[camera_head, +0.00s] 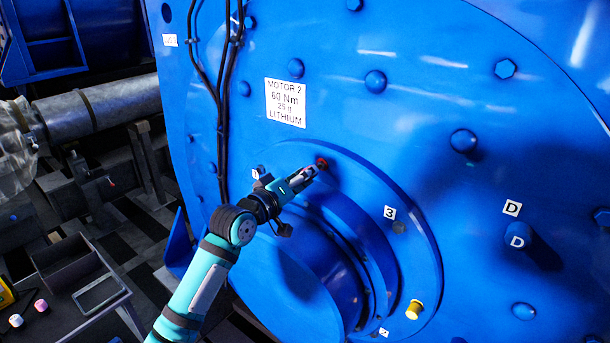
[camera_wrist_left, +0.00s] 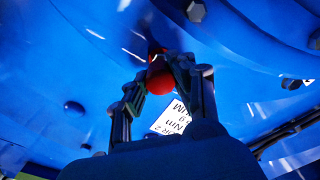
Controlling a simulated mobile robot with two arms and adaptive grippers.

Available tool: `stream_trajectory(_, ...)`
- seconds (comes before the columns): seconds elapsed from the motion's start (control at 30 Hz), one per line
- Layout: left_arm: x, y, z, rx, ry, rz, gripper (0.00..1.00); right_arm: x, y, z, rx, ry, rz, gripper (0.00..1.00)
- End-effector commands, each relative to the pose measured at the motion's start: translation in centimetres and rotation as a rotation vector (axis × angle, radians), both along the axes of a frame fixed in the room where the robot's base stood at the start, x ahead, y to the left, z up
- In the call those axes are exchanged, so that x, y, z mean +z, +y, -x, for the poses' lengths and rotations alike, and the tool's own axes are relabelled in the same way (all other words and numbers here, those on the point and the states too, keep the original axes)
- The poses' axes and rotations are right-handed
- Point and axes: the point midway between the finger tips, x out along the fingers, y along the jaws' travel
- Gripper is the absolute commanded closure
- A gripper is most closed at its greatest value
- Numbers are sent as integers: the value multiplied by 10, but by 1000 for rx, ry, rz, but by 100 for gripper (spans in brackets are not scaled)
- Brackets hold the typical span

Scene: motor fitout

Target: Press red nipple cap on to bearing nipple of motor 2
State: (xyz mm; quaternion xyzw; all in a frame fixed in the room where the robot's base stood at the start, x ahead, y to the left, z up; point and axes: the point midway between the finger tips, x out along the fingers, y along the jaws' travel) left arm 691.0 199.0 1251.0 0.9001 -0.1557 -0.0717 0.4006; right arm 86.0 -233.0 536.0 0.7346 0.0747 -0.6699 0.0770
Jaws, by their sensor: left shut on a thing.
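The blue motor 2 (camera_head: 430,120) fills most of the head view, with a white "MOTOR 2" label (camera_head: 286,103). My left gripper (camera_head: 312,172) is at the top of the round bearing flange (camera_head: 370,185). A red cap (camera_head: 322,163) shows just past its fingertips against the flange. In the left wrist view my left gripper's fingers are shut on the red cap (camera_wrist_left: 160,82), one on each side. The bearing nipple is hidden behind the cap and fingers, so I cannot tell whether the cap is seated. My right gripper is not in view.
A yellow fitting (camera_head: 414,309) sticks out low on the flange, near tags "3" (camera_head: 389,212) and "2". A knob marked "D" (camera_head: 518,241) stands out at right. Black cables (camera_head: 222,110) run down the motor's left. A cart with trays (camera_head: 70,275) holds pink (camera_head: 41,305) and white (camera_head: 16,320) caps.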

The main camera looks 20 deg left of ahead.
Motion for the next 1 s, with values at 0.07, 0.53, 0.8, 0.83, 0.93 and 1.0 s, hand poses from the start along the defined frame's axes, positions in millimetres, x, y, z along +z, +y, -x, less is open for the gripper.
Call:
stream_trajectory(0.07,0,0,0,0,0,0,90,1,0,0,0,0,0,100)
stream_trajectory(0.53,0,-1,-5,1,-1,0,90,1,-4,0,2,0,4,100)
stream_trajectory(0.8,0,-4,-11,0,-1,0,90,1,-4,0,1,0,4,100)
stream_trajectory(0.83,0,-4,-12,0,0,0,90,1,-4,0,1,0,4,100)
stream_trajectory(0.93,0,-5,-14,0,0,0,90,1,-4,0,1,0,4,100)
stream_trajectory(1.0,0,-6,-16,-1,-1,0,90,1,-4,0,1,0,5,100)
